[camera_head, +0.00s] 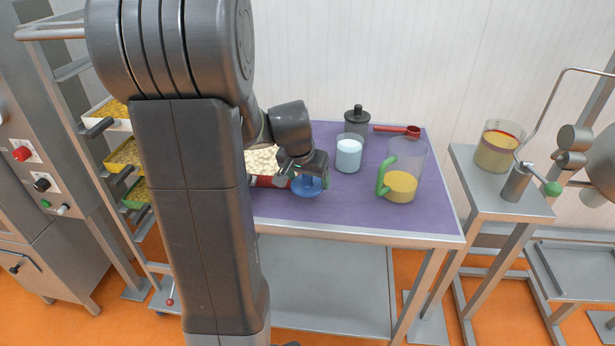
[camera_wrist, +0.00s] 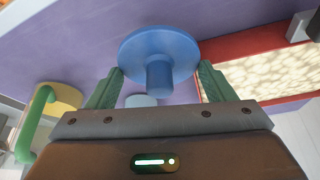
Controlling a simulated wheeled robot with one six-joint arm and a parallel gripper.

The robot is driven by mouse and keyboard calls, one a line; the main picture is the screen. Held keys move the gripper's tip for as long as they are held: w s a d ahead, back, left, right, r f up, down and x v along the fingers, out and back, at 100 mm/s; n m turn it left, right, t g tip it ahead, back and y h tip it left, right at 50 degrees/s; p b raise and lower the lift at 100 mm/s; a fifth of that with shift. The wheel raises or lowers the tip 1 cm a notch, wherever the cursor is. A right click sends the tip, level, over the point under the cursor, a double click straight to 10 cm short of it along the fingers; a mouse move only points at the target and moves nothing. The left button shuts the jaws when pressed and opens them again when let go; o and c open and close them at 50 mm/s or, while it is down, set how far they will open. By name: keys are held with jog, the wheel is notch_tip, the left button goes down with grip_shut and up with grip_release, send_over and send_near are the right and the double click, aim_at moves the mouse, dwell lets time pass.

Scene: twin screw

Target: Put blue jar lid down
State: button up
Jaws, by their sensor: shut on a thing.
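The blue jar lid (camera_head: 307,188) is a round disc with a stubby knob; in the wrist view its disc (camera_wrist: 158,44) sits between my green fingertips, knob toward my palm. My gripper (camera_head: 310,180) is shut on the lid across its disc, over the front of the purple-topped table (camera_head: 400,217). I cannot tell whether the lid touches the tabletop. My gripper (camera_wrist: 161,78) also shows in the wrist view. A clear jar with pale blue contents (camera_head: 348,157) stands open, behind and right of the lid.
A red-rimmed tray of pale pieces (camera_head: 262,181) lies just left of my gripper, partly hidden by my arm. A green-handled jug (camera_head: 403,178), a dark-lidded jar (camera_head: 356,119) and a red scoop (camera_head: 397,130) stand to the right and back. Front-middle purple surface is clear.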

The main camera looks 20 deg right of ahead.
jog(key=shift+f, duration=0.25)
jog(key=o, duration=1)
jog(key=shift+r, duration=0.1)
jog(key=shift+a+r, duration=0.1)
jog(key=shift+r, duration=0.45)
jog(key=v, duration=1.1)
jog(key=shift+s+a, duration=0.1)
jog(key=shift+s, duration=0.05)
